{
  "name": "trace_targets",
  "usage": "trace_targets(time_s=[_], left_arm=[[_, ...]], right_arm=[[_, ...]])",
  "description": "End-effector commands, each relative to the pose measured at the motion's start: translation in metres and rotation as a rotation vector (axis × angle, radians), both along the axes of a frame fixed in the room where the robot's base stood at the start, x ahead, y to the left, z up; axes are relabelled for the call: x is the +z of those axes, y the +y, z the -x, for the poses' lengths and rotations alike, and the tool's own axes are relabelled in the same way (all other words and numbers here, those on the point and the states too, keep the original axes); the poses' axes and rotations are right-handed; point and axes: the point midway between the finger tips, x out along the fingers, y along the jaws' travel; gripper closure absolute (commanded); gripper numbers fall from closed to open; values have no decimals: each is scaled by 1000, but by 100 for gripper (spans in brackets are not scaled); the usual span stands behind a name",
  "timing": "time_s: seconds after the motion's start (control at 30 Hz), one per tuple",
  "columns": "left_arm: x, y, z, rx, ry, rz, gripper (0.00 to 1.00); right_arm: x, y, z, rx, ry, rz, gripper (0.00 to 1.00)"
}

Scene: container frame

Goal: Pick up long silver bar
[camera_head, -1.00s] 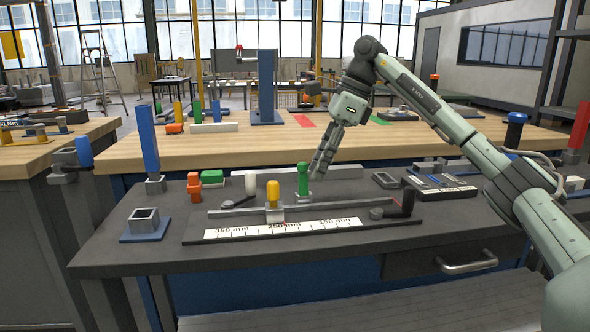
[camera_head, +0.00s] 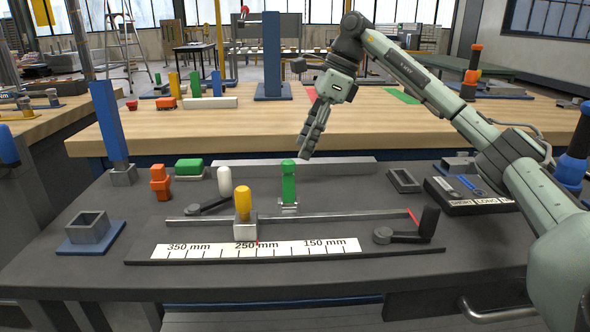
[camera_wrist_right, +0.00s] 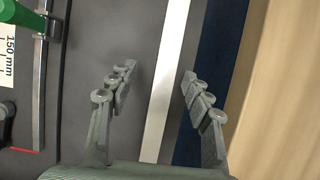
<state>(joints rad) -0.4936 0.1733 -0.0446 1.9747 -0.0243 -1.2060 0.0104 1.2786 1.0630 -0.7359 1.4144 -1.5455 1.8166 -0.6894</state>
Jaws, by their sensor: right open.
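A long flat silver bar (camera_head: 335,168) lies along the back of the dark workbench. In the right wrist view a long pale strip (camera_wrist_right: 172,75), apparently this bar, runs between the fingers. My right gripper (camera_head: 306,154) points down near the bar, behind the green handle; it is open and empty, its fingers either side of the strip in the wrist view (camera_wrist_right: 157,82). Contact is not visible. A thinner silver bar (camera_head: 340,216) with a red right end lies in the measuring jig; it also shows in the wrist view (camera_wrist_right: 40,85). My left gripper is not in view.
The green upright handle (camera_head: 289,182) and a yellow-handled clamp (camera_head: 243,205) stand near the jig. A scale (camera_head: 255,248) runs along the front. A labelled tray (camera_head: 468,195) is at right, a blue-based socket (camera_head: 90,228) at left. A wooden table (camera_head: 230,135) stands behind.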

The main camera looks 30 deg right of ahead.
Motion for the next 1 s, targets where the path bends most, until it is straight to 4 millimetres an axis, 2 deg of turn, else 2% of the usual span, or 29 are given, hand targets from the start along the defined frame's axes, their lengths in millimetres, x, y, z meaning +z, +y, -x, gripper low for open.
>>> trace_targets(time_s=[0.3, 0.6, 1.0], left_arm=[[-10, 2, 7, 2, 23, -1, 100], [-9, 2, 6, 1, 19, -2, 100], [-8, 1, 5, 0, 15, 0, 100]], right_arm=[[-41, 14, -10, 3, 3, 1, 50], [-46, 15, -11, 3, 1, 0, 50], [-45, 15, -11, 3, 1, 0, 100]])
